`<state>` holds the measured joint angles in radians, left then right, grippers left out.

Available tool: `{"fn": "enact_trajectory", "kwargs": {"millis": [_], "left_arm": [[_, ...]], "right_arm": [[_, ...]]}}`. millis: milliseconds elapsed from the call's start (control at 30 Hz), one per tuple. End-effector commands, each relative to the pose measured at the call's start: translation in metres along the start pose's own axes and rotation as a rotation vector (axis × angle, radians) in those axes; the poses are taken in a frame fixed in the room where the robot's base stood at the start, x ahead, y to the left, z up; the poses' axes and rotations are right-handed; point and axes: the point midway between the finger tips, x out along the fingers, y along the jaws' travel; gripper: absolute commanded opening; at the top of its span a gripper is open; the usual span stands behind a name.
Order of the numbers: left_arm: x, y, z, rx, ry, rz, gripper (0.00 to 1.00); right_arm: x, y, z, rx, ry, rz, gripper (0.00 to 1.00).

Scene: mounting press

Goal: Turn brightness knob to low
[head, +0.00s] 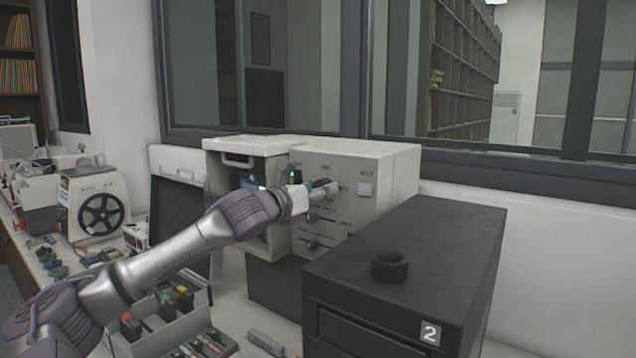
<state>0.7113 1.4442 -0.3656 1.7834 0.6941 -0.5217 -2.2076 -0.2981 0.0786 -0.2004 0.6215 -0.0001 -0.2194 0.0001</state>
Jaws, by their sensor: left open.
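The pale mounting press (385,165) stands in the middle, with a control panel on its front. Dark knobs sit on the panel, one at mid height (312,218) and one lower (311,244). A square light button (366,190) is at the panel's right. The labels are too small to read, so I cannot tell which knob is for brightness. My left gripper (328,187) is open, with its fingertips at the upper part of the panel. It hides what is behind it there, and I cannot tell whether it touches a knob. My right gripper is not in view.
A black box marked 2 (425,240) with a round black ring (390,266) on top stands close at the right front. A grey tray of coloured parts (175,335) is below my left arm. A reel machine (92,205) and small parts fill the left.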

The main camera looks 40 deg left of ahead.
Motion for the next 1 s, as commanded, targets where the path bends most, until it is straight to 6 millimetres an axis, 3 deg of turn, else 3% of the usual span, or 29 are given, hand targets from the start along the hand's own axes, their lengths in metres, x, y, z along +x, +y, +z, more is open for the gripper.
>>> {"fn": "enact_trajectory", "kwargs": {"millis": [333,700,1000], "left_arm": [[0.0031,-0.0002,-0.0005,0.0,0.001,0.0,0.64],[0.0029,-0.0003,-0.0003,0.0,0.001,0.0,0.04],[0.0028,-0.0006,0.0003,-0.038,0.002,-0.001,0.04]], "right_arm": [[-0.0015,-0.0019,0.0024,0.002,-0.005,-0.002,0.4],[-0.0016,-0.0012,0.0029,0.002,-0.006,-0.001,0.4],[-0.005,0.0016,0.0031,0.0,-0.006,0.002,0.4]]}}
